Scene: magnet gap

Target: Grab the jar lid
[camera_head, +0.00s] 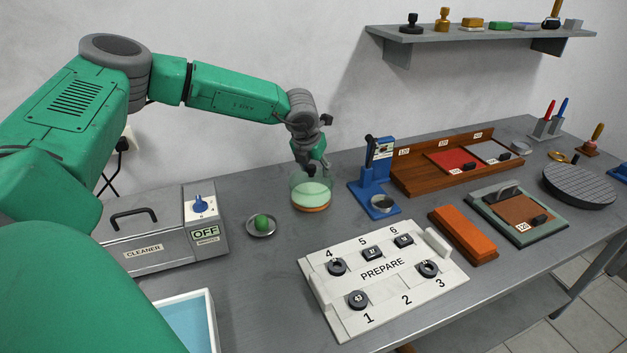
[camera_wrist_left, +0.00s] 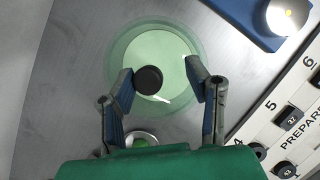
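The glass jar (camera_head: 311,194) stands on the grey bench, with pale green contents and an orange-brown base. In the left wrist view it is a round green shape (camera_wrist_left: 172,52) seen from above. The jar lid's dark round knob (camera_wrist_left: 148,79) shows over the jar, nearer the left finger; the lid's rim is hard to make out. My left gripper (camera_head: 312,165) is just above the jar. In the left wrist view the left gripper (camera_wrist_left: 159,78) is open, its fingers apart on either side of the knob. My right gripper is not in view.
A blue stand (camera_head: 375,180) is close right of the jar. A dish (camera_head: 261,229) with a green ball and the cleaner box (camera_head: 160,240) are to the left. The white PREPARE board (camera_head: 340,262) lies in front. An orange block (camera_head: 462,235) is further right.

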